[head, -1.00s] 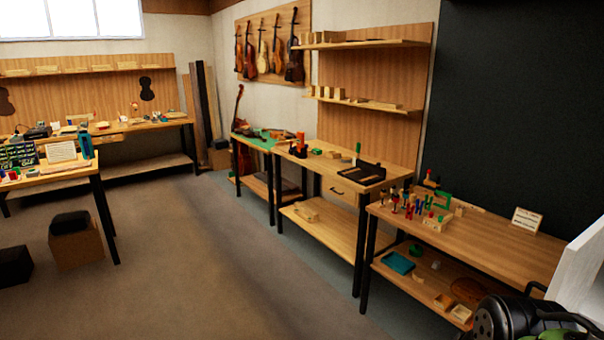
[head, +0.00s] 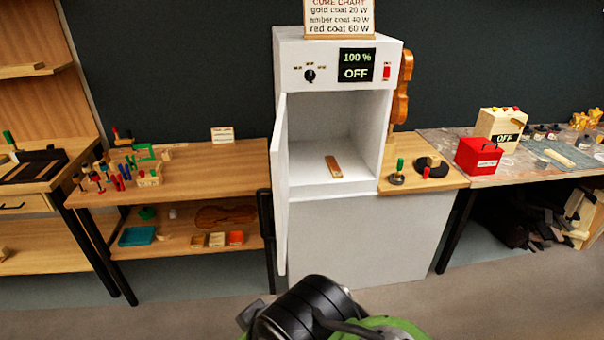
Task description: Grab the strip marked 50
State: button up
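A small brown wooden strip (head: 334,167) lies on the floor of the open white cabinet (head: 320,48) in the head view. No number can be read on it, so I cannot tell whether it is the strip marked 50. No other strip with a readable 50 shows. Part of my own arm, black and green, shows at the bottom edge, in front of the cabinet. My gripper's fingers are not in view.
The cabinet door (head: 281,190) stands open on the left; its display (head: 356,65) reads 100 % and OFF. A cure chart (head: 339,18) is on top. Left is a bench (head: 215,165) with coloured clamps. Right are a red box (head: 478,156) and cream box (head: 501,127). Floor in front is clear.

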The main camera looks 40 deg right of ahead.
aim_at(332, 164)
jog(key=i+j+z, duration=0.15)
jog(key=z, duration=0.3)
jog(key=i+j+z, duration=0.15)
jog(key=z, duration=0.25)
jog(key=i+j+z, duration=0.15)
jog(key=z, duration=0.3)
jog(key=j+z, duration=0.45)
jog(key=i+l, duration=0.1)
jog(key=l, duration=0.35)
jog(key=i+l, duration=0.1)
jog(key=l, duration=0.4)
jog(key=i+l+u, duration=0.25)
jog(key=u, duration=0.3)
jog(key=i+l+u, duration=0.2)
jog(key=l+u, duration=0.3)
jog(key=i+l+u, duration=0.1)
jog(key=l+u, duration=0.2)
jog(key=u, duration=0.25)
jog(key=l+u, duration=0.9)
jog(key=u, duration=0.2)
jog(key=k+l+u, duration=0.15)
jog(key=l+u, duration=0.35)
jog(key=k+l+u, duration=0.2)
jog(key=u, duration=0.35)
jog(key=k+l+u, duration=0.25)
jog(key=u, duration=0.3)
jog(key=k+l, duration=0.05)
jog(key=l, duration=0.05)
